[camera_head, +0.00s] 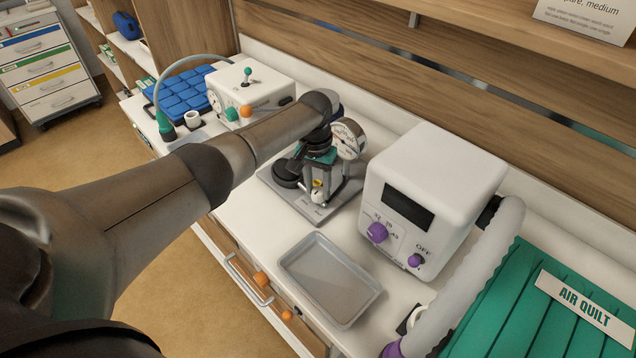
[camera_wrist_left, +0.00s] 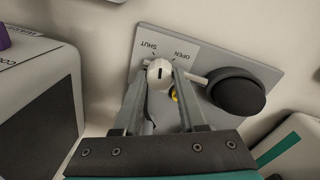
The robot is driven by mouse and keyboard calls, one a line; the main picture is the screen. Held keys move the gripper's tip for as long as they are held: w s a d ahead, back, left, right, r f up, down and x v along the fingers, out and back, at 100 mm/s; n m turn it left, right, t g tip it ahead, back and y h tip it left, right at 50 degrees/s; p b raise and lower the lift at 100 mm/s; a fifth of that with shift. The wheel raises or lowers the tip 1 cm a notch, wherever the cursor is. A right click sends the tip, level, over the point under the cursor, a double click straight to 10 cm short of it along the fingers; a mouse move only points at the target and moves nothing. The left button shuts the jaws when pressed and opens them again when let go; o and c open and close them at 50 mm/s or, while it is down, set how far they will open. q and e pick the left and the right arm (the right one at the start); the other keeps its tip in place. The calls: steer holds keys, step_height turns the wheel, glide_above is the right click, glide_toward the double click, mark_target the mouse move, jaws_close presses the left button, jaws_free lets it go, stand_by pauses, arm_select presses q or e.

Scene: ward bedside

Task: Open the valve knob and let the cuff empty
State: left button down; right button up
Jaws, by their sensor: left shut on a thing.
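The valve knob (camera_head: 318,197) is small, round and off-white, on a grey plate (camera_head: 291,204) on the bedside top. The wrist view shows the knob (camera_wrist_left: 159,71) with a short dark mark, near the words SHUT and OPEN printed on the plate (camera_wrist_left: 215,45). My left gripper (camera_wrist_left: 160,78) is shut on the knob, one finger on each side. In the head view my left gripper (camera_head: 319,182) comes down over the plate. A round dial gauge (camera_head: 348,138) stands behind it. A black bulb (camera_wrist_left: 238,91) lies beside the knob. I cannot make out the cuff.
A white box with purple knobs (camera_head: 430,190) stands to the right, close to the plate. An empty grey tray (camera_head: 330,280) lies in front. A white device (camera_head: 252,85) and a blue pill-box-like tray (camera_head: 180,95) are at left. A green air quilt (camera_head: 545,310) is at far right.

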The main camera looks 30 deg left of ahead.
mark_target(318, 188)
arm_select(q)
steer(key=m, duration=0.5)
steer(key=shift+m, duration=0.3)
steer(key=m, duration=0.5)
steer(key=shift+w+d, duration=0.1)
steer(key=shift+r+m, duration=0.1)
steer(key=shift+m, duration=0.2)
steer(key=shift+c, duration=2.3)
jaws_free()
step_height(318, 188, up, 15)
steer(key=p, duration=0.1)
steer(key=shift+w+a+p, duration=0.2)
steer(key=shift+p, duration=0.15)
steer(key=shift+s, duration=0.1)
